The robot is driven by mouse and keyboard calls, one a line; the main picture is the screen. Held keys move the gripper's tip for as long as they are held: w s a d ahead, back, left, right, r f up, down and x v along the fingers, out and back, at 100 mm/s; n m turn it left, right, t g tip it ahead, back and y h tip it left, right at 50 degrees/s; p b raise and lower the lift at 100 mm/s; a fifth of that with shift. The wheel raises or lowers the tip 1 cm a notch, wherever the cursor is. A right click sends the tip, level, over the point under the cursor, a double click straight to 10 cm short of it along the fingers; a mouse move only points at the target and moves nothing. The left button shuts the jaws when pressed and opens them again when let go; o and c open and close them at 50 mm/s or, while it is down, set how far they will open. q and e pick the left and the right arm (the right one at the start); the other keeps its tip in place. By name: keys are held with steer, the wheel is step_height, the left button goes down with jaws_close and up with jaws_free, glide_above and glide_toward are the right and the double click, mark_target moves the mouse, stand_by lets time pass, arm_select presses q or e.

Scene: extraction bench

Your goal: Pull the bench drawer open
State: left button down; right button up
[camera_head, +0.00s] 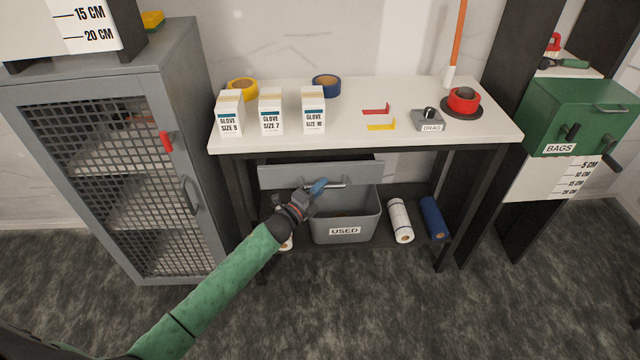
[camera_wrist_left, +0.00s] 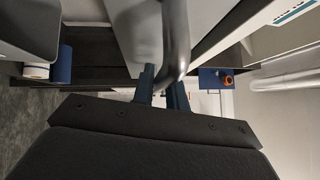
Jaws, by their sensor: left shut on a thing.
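The bench drawer has a grey front (camera_head: 280,176) under the white bench top (camera_head: 370,142), with a metal bar handle (camera_head: 338,186) in its middle. In the left wrist view, the handle (camera_wrist_left: 175,35) passes between the fingertips (camera_wrist_left: 162,84), close in front of the grey drawer front (camera_wrist_left: 134,28). The fingers partly hide the handle in the head view. My right gripper is not in view.
A grey bin (camera_head: 345,231) labelled USED stands on the lower shelf below the drawer. A white roll (camera_head: 400,220) and a blue roll (camera_head: 433,217) lie right of it. A grey mesh-door cabinet (camera_head: 195,110) stands left. The floor (camera_head: 380,310) in front is clear.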

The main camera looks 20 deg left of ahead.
arm_select(q)
steer(key=s+d, duration=0.3)
steer(key=s, duration=0.7)
steer(key=s+d, duration=0.4)
steer(key=s, duration=0.6)
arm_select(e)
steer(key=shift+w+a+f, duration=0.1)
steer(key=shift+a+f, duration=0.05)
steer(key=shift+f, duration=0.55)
arm_select(q)
steer(key=shift+s, duration=0.1)
steer(key=c, duration=1.4)
jaws_free()
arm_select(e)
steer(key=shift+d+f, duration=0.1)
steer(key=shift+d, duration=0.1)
